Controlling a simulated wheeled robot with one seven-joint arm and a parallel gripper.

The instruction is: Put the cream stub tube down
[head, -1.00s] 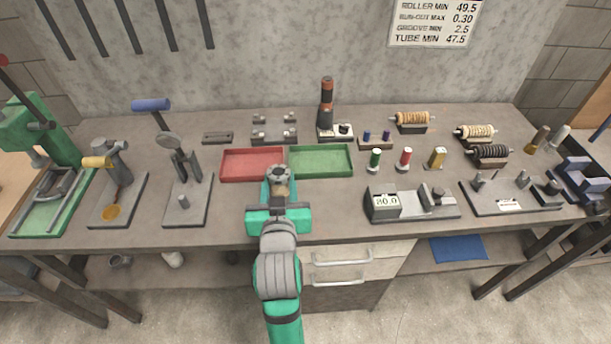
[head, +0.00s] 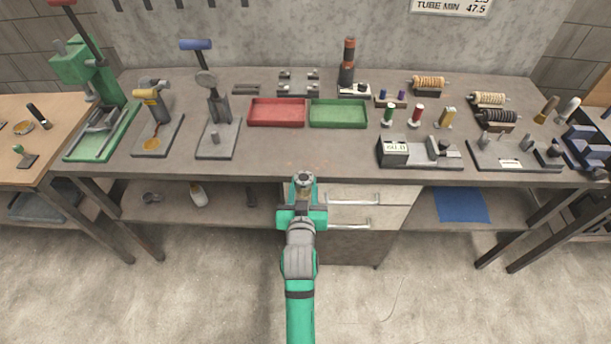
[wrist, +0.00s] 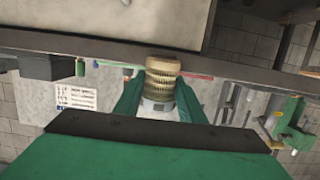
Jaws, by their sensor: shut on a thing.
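My gripper (head: 303,186) is at the bench's front edge as the head view shows it, in front of the drawers. In the wrist view, its two green fingers (wrist: 159,88) are shut on the cream stub tube (wrist: 163,68), a short, ribbed, tan-cream piece with a paler grey end. In the head view only a little of the tube shows, under a grey round top (head: 303,178). The fingers hide its sides. I cannot tell how far it is from the bench edge.
The workbench (head: 270,160) has a clear front middle. A red tray (head: 277,125) and a green tray (head: 338,126) lie behind that space. A press stand (head: 216,152) is to the left, and a gauge with a display (head: 394,152) to the right. Drawers (head: 350,197) sit below.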

